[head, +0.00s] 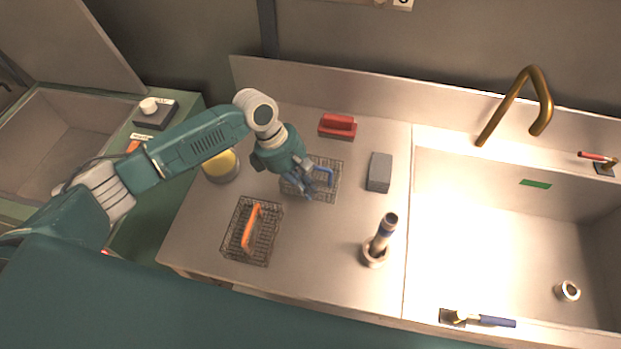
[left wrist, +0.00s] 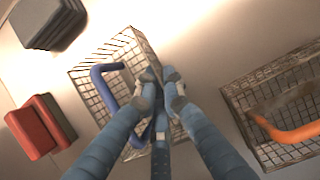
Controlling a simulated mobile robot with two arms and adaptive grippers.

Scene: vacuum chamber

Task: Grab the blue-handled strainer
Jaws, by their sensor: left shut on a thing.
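The blue-handled strainer (head: 329,188) is a wire mesh basket on the metal counter. Its blue handle (head: 325,173) shows to the right of my left gripper (head: 306,184). The strainer also shows in the left wrist view (left wrist: 118,52). There my left gripper (left wrist: 160,88) is closed at the strainer, its fingers covering one side of the basket and part of the blue handle. I cannot tell exactly which part lies between the fingertips. The basket appears to rest on the counter. My right gripper is not in view.
An orange-handled strainer (head: 266,243) lies nearby at the front left. A red block (head: 337,125) and a grey block (head: 379,172) lie behind and to the right. An upright cylinder (head: 383,235) stands front right. A yellow-topped container (head: 221,168) is left. The sink (head: 480,230) is right.

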